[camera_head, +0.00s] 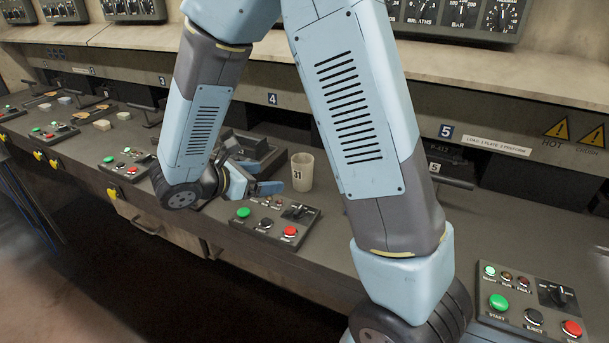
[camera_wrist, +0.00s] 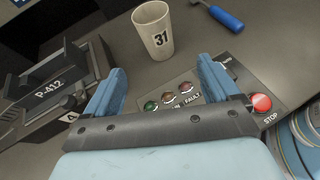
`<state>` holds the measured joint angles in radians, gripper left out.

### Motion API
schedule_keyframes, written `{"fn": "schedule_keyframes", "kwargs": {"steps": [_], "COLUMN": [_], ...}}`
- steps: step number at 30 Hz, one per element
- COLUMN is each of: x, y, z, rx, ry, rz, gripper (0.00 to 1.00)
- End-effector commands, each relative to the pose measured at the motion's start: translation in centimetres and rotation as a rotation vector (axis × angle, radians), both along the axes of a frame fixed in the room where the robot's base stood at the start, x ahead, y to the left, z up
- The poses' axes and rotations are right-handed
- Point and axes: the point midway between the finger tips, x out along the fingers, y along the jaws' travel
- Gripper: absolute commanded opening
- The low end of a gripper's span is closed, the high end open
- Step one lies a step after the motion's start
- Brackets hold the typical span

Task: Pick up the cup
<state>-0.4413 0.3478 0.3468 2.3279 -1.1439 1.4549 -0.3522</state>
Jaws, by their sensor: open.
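The cup (camera_head: 302,172) is off-white, marked 31, and stands upright on the grey bench in the head view, just right of my gripper (camera_head: 262,188). In the wrist view the cup (camera_wrist: 154,32) stands beyond the fingertips, near the top middle. My gripper (camera_wrist: 160,88) is open with its two blue fingers apart, and nothing is between them but the view of the panel below. The cup is apart from both fingers. In the head view my own arm hides part of the gripper.
A control panel (camera_head: 265,220) with green and red buttons lies in front of the cup. A dark fixture marked P-412 (camera_wrist: 55,90) stands left in the wrist view. A blue-handled tool (camera_wrist: 224,17) lies right of the cup. Another panel (camera_head: 530,305) is at right.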

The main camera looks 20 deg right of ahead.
Motion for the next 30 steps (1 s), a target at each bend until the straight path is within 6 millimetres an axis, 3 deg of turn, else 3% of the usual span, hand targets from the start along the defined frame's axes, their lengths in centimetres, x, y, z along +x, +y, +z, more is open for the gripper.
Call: {"fn": "schedule_keyframes", "kwargs": {"steps": [5, 18, 30], "x": [0.5, 3.2, 4.3], "y": [0.3, -5.4, -8.2], "z": [-0.8, -3.4, -4.7], "rx": [-0.025, -0.024, -0.023], "ry": [0.013, 0.014, 0.014], "rz": [0.034, 0.033, 0.033], "gripper": [0.89, 0.89, 0.89]}}
